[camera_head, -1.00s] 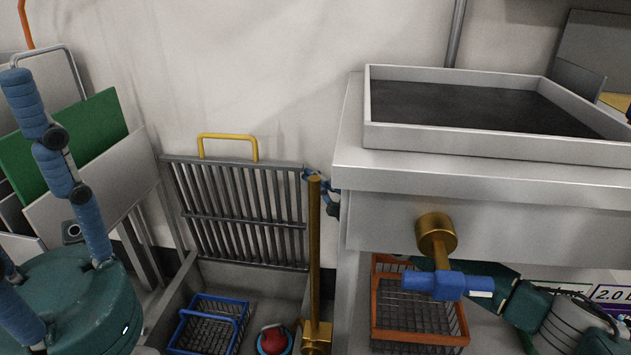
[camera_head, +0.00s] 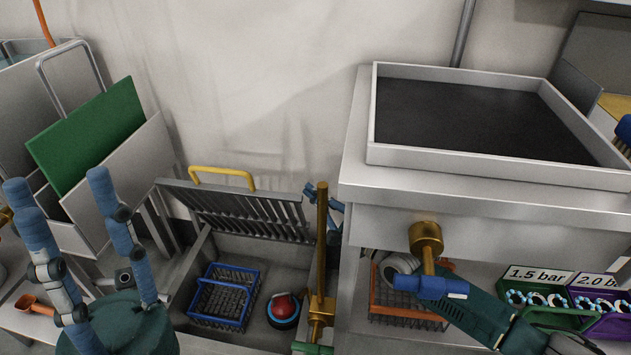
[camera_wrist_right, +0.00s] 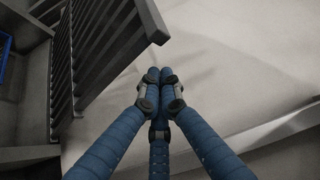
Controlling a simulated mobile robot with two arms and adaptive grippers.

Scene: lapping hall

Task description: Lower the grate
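The grey barred grate (camera_head: 240,212), with a yellow handle (camera_head: 222,172) on its top edge, leans forward at a slant over the back of a grey sink-like basin (camera_head: 275,255). In the right wrist view its barred side and end corner (camera_wrist_right: 110,40) are close by. My right gripper (camera_head: 312,188) is beside the grate's right end, partly hidden by a brass post (camera_head: 321,235). In the wrist view its blue fingers (camera_wrist_right: 155,80) come together with nothing between them; whether they touch the grate is unclear. My left gripper (camera_head: 57,183) is open and empty at left.
The basin holds a blue basket (camera_head: 224,296) and a red-and-blue round item (camera_head: 283,308). A counter with a tray (camera_head: 375,115) is at right, with a brass valve (camera_head: 425,240) and an orange basket (camera_head: 405,315) below. Boards (camera_head: 90,135) lean at left.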

